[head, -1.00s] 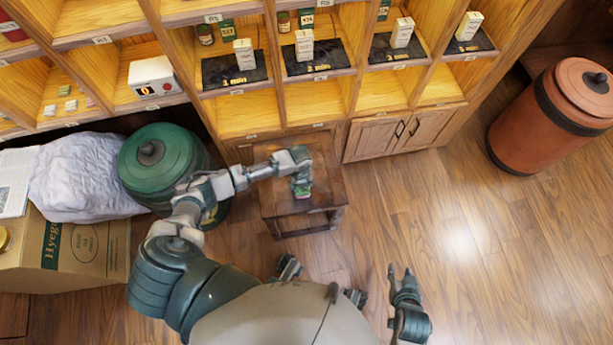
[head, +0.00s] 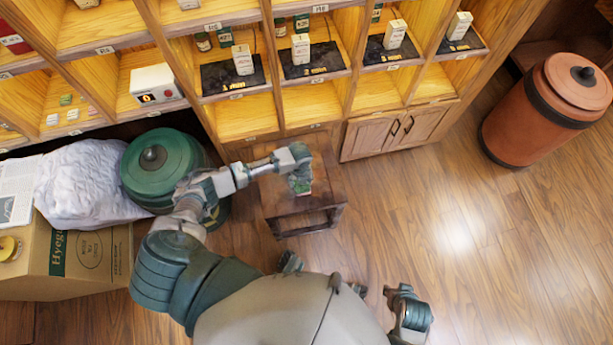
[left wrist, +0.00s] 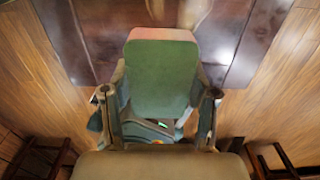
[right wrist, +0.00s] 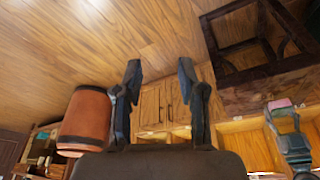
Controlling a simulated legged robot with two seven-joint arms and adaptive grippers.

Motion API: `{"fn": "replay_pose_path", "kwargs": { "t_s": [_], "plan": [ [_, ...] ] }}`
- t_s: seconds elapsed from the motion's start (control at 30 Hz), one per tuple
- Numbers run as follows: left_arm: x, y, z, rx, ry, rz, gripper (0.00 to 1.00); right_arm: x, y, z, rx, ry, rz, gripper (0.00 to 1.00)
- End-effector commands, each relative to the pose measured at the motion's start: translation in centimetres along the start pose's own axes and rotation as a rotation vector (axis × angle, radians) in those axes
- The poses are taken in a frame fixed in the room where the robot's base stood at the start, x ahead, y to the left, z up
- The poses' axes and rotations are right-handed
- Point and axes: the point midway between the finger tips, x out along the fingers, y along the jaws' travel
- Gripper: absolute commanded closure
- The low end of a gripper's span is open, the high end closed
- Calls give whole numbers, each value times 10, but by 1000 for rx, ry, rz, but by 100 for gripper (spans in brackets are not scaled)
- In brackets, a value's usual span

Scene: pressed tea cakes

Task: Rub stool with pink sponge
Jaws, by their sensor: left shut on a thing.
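The stool (head: 325,190) is a low, square, dark brown wooden one in front of the shelf cabinet. It also shows in the left wrist view (left wrist: 228,45) and the right wrist view (right wrist: 245,95). My left gripper (head: 301,181) is over the stool top, shut on the sponge. The sponge has a green face toward the left wrist camera (left wrist: 160,78) and a pink side (right wrist: 280,103) against or very near the stool top; exact contact is unclear. My right gripper (right wrist: 160,75) is open and empty, away from the stool, over the floor.
A green lidded canister (head: 160,170), a cardboard box (head: 85,255) and a white bag (head: 90,185) stand left of the stool. The shelf cabinet (head: 240,115) is behind it. A reddish-brown barrel (head: 540,115) stands at right. Floor right of the stool is clear.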

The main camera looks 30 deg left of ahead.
Motion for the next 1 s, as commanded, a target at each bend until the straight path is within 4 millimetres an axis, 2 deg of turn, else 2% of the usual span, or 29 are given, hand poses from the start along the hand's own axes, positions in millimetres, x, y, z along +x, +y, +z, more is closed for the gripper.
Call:
{"fn": "replay_pose_path", "kwargs": {
  "t_s": [0.43,1.0],
  "plan": [
    [-17,-1,-6,-7,0,0,69,32,0,16,0,-71,1,60],
    [-17,0,-7,-8,1,1,69,39,1,19,0,-81,2,60]
  ]
}}
